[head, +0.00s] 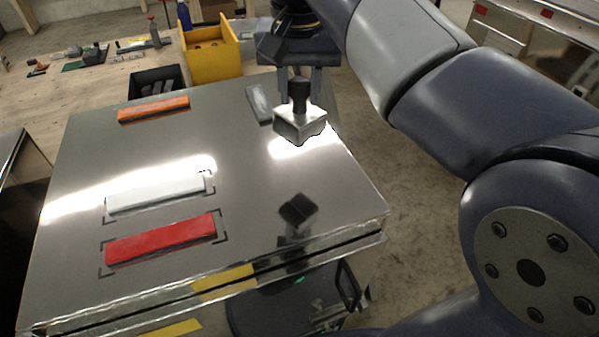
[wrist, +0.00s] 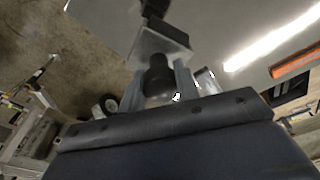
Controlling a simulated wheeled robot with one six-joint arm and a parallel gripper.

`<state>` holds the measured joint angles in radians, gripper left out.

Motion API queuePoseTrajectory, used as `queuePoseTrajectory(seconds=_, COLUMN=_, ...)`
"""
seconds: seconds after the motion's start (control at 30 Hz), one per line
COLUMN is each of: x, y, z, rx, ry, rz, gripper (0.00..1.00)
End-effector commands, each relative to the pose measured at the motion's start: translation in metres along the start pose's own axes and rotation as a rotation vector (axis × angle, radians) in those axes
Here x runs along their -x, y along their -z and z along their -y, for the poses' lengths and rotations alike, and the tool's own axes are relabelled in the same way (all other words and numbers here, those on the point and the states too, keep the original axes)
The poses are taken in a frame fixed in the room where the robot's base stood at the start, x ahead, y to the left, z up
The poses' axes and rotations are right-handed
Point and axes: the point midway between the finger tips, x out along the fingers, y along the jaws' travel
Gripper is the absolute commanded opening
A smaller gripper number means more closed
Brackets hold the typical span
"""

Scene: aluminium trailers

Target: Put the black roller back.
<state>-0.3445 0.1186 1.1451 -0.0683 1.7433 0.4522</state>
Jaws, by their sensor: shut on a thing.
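My gripper (head: 300,90) is shut on the black upright handle (head: 299,97) of a shiny silver block (head: 301,124). The block appears held above the right part of the shiny metal top (head: 250,190). In the wrist view the black handle (wrist: 158,78) is between the fingers, with the silver block (wrist: 160,44) beyond it. A dark shape below the block in the head view looks like its reflection. I cannot make out a separate black roller; whether the held tool is the roller is unclear.
On the metal top lie an orange bar (head: 153,109), a grey bar (head: 259,104), a white bar (head: 156,195) and a red bar (head: 161,239). Dark corner marks surround the white and red bars. A yellow box (head: 212,55) and black bin (head: 155,82) stand behind. The top's middle is clear.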

Motion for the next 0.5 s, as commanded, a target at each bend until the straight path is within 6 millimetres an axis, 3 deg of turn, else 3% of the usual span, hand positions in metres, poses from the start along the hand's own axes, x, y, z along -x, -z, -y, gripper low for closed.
queuePoseTrajectory(seconds=0.13, x=-0.007, y=-0.007, z=0.005, rx=0.012, ry=0.001, rz=0.000, gripper=0.09)
queuePoseTrajectory(seconds=0.33, x=-0.040, y=-0.013, z=0.005, rx=0.011, ry=0.001, rz=0.002, gripper=0.09)
queuePoseTrajectory(seconds=0.5, x=-0.055, y=-0.014, z=0.005, rx=0.010, ry=0.002, rz=-0.001, gripper=0.09)
